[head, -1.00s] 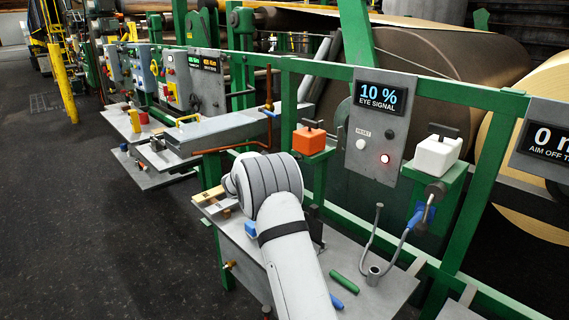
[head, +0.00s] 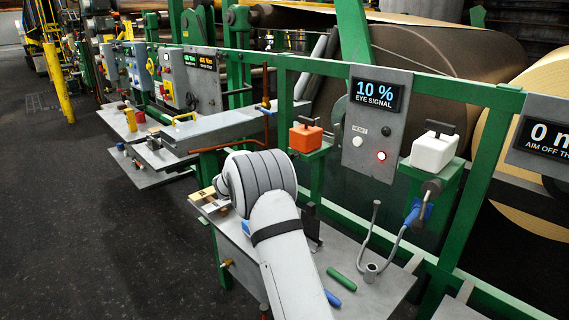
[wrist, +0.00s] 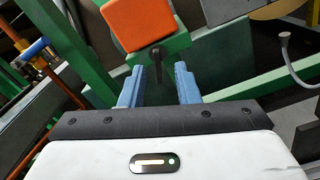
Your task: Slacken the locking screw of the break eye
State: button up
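An orange box (head: 306,138) with a dark top sits on a green bracket left of the eye-signal panel (head: 376,122), which reads 10 %. The orange box (wrist: 139,24) also fills the top middle of the wrist view. Below it, a dark screw with a lever-like handle (wrist: 157,66) hangs at the green bracket (wrist: 160,50). My gripper (wrist: 158,78) is open, its two blue fingers on either side of the handle, with visible gaps. Whether the fingertips reach its depth is unclear. No label marks which box is the break eye.
A white box (head: 434,151) stands on another green bracket to the right. A grey bench (head: 365,292) below holds a green tool (head: 345,279) and a bent grey hose fitting. Green rails (head: 420,87) cross in front of the large rolls.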

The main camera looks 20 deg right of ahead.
jog(key=v, duration=0.5)
jog(key=shift+s+a, duration=0.15)
jog(key=shift+a, duration=0.2)
jog(key=s+a+r+m+g+y+p, duration=0.2)
jog(key=s+m+g+y, duration=0.5)
jog(key=s, duration=1.6)
jog(key=s+a+f+m+t+y, duration=0.1)
jog(key=s+a+m+y, duration=0.4)
jog(key=s, duration=0.5)
jog(key=s+a+f+m+t+y+p, duration=0.1)
jog(key=s+a+m+y, duration=0.4)
jog(key=s, duration=0.5)
jog(key=a+t, duration=0.1)
jog(key=a, duration=0.1)
jog(key=shift+a+m, duration=0.4)
jog(key=shift+o, duration=0.6)
